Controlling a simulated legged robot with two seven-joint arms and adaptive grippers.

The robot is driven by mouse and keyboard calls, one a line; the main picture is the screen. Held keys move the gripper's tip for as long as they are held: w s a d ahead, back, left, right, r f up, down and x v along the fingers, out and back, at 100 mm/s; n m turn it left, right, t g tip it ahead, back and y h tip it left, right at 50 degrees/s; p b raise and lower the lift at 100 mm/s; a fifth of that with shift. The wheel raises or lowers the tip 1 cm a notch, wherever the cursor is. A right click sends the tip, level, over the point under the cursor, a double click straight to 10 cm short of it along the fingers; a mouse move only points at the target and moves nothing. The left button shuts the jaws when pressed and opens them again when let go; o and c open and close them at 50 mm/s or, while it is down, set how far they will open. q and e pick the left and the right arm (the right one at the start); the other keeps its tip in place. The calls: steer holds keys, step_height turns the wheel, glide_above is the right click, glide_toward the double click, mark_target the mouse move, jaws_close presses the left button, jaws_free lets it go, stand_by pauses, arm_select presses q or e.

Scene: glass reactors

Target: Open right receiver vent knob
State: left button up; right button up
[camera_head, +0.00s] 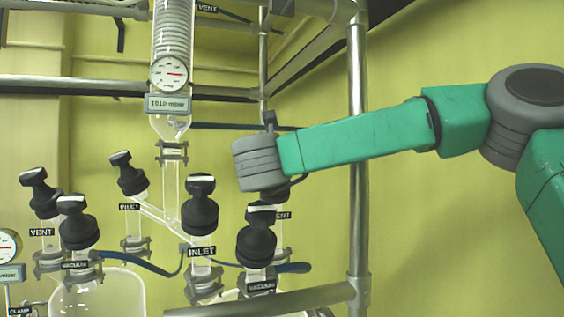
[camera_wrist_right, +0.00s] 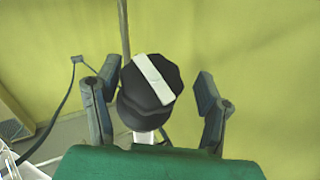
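The right receiver's black vent knob (camera_head: 259,211) is mostly hidden behind the vacuum knob and my right wrist. Its "VENT" label (camera_head: 284,215) is partly covered. In the right wrist view a black knob (camera_wrist_right: 134,107) with a white stripe, which appears to be this vent knob, stands between the fingers of my right gripper (camera_wrist_right: 157,80). The fingers are open, with a visible gap on the right; the left finger is close to the knob, and contact cannot be told. In the head view the right gripper (camera_head: 270,150) is largely hidden behind its grey wrist. My left gripper is not in view.
The vacuum knob (camera_head: 257,245) and inlet knob (camera_head: 201,210) stand close by. More black knobs (camera_head: 78,225) are at the left. A glass column with a gauge (camera_head: 170,73) and a vertical metal post (camera_head: 358,220) stand near my right arm. Blue hoses run below.

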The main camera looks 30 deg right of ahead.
steer(key=shift+a+r, duration=0.15)
steer(key=shift+a, duration=0.4)
steer(key=shift+a+r, duration=0.15)
steer(key=shift+a, duration=0.55)
steer(key=c, duration=0.7)
steer(key=shift+s+d+r, duration=0.15)
steer(key=shift+s+d, duration=0.1)
steer(key=c, duration=0.5)
steer(key=shift+o, duration=0.2)
steer(key=shift+d, duration=0.45)
steer(key=shift+w+d+f, duration=0.15)
steer(key=shift+d+f, duration=0.1)
steer(key=shift+a, duration=0.35)
steer(key=shift+d+f, duration=0.1)
steer(key=shift+d, duration=0.1)
steer(key=shift+a+f, duration=0.1)
steer(key=shift+f, duration=0.05)
